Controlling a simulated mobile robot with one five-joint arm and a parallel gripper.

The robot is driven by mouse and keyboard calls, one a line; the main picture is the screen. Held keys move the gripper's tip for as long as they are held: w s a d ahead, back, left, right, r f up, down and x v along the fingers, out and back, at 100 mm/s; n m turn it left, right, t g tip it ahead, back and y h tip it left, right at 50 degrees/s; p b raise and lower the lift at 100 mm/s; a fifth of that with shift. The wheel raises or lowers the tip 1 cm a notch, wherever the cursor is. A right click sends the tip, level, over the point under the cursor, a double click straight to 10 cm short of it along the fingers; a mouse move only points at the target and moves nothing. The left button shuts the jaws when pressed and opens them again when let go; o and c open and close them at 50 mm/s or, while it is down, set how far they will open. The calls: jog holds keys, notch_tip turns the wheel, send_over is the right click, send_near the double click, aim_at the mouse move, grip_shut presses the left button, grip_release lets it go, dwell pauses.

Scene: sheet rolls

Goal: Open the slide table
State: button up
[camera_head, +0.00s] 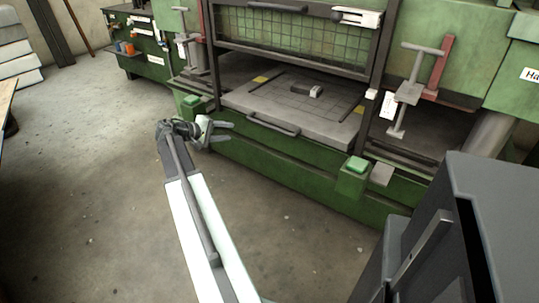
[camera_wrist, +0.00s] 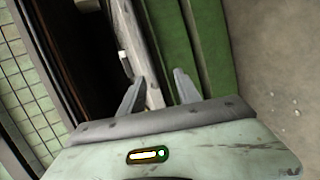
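The slide table (camera_head: 240,103) is a flat grey plate in the opening of the green press, with a small block on top. Its bar handle (camera_head: 273,126) runs along the front edge. My gripper (camera_head: 231,131) is open and empty, apart from the handle and to its left in the head view. In the wrist view, my gripper's two fingers (camera_wrist: 159,75) are spread, with a grey edge (camera_wrist: 147,50) behind them that looks like the table's front. I cannot make out the handle in the wrist view.
The green press base (camera_head: 290,165) runs below the table, with a green button box (camera_head: 352,178) at right. A mesh guard (camera_head: 290,30) is above the table. A dark grey cabinet (camera_head: 490,210) stands at the lower right. The concrete floor (camera_head: 90,190) at left is clear.

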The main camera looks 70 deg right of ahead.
aim_at(268, 127)
jog(key=s+d+f+g+b, duration=0.1)
jog(key=s+d+b, duration=0.1)
jog(key=s+d, duration=0.2)
jog(key=s+d+f+g+b, duration=0.1)
jog(key=s+d+b, duration=0.1)
jog(key=s+d, duration=0.2)
jog(key=s+d+f+h+b, duration=0.1)
jog(key=s+d+f+b, duration=0.1)
jog(key=s+d, duration=0.3)
jog(key=shift+d+m+g, duration=0.3)
jog(key=shift+d+g, duration=0.1)
jog(key=shift+d, duration=0.55)
grip_shut()
jog(key=shift+f, duration=0.1)
